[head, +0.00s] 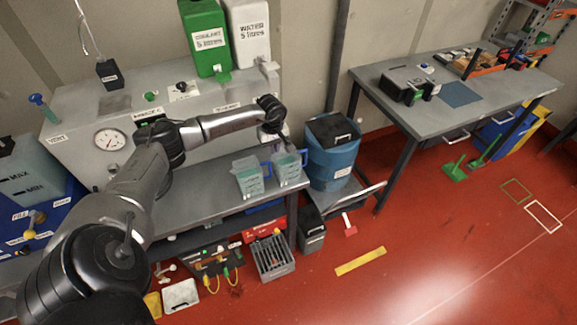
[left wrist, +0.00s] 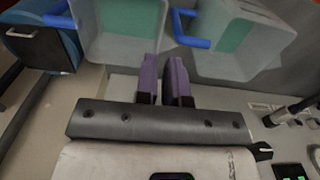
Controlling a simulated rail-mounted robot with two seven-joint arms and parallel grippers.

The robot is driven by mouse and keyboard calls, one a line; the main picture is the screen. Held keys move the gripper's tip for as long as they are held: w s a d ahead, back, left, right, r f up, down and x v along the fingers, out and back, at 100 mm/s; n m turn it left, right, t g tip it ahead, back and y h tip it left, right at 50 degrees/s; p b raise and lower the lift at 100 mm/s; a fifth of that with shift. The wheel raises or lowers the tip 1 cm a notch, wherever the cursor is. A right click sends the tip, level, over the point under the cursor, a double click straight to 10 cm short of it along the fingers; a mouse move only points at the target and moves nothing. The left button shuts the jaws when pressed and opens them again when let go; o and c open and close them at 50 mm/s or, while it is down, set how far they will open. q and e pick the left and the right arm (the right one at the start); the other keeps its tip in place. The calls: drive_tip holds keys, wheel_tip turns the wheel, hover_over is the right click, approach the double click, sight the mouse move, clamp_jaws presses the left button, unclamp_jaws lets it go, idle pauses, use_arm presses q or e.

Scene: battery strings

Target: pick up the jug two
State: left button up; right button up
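Two clear jugs with blue handles and teal-tinted contents stand side by side on the grey bench: a left jug (head: 248,180) and a right jug (head: 285,172). I cannot read which is jug two. My left gripper (head: 277,143) is above and behind the right jug, apart from it. In the left wrist view, its purple fingers (left wrist: 163,62) are slightly apart, with nothing between them. One jug (left wrist: 130,25) is ahead at upper left, and the other jug (left wrist: 238,38) is at upper right, its blue handle (left wrist: 190,42) near the fingertips. My right gripper is not in view.
A grey tank with a gauge (head: 110,140) stands behind the bench (head: 190,207). Green and white canisters (head: 248,32) are above it. A blue drum (head: 332,165) stands right of the jugs. A second worktable (head: 430,115) is at right. Open red floor lies in front.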

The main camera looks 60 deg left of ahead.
sight(275, 158)
use_arm(q)
drive_tip(key=f, duration=0.1)
drive_tip(key=f+p, duration=0.1)
drive_tip(key=f, duration=0.2)
drive_tip(key=shift+d, duration=0.35)
drive_tip(key=shift+f, duration=0.75)
clamp_jaws()
drive_tip(key=shift+w+r, duration=0.1)
idle(0.6)
drive_tip(key=shift+r, duration=0.1)
